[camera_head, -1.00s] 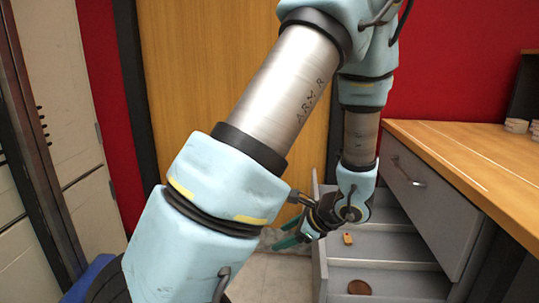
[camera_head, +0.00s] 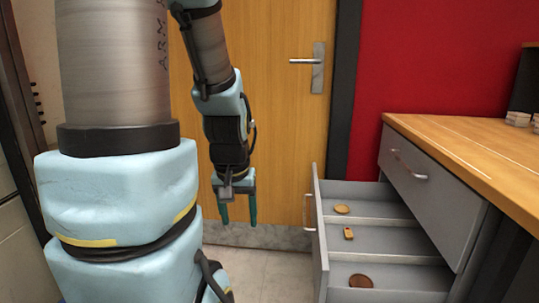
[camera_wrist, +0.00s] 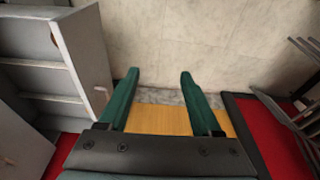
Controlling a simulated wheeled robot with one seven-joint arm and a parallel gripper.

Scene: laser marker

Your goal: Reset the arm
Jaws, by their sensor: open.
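My gripper (camera_head: 238,208) hangs pointing down in front of the wooden door, left of the open drawer (camera_head: 318,250) in the head view. Its two green fingers are apart with nothing between them. In the wrist view my gripper (camera_wrist: 155,85) also shows open and empty over the pale floor. My arm fills the left of the head view, with its forearm coming down to the gripper.
The pulled-out drawer holds a round item (camera_head: 342,209), a small orange-brown piece (camera_head: 348,233) and a larger brown disc (camera_head: 361,281) in separate compartments. A wooden worktop (camera_head: 450,150) stands right. The door (camera_head: 290,130) is behind. Floor beside the drawer is clear.

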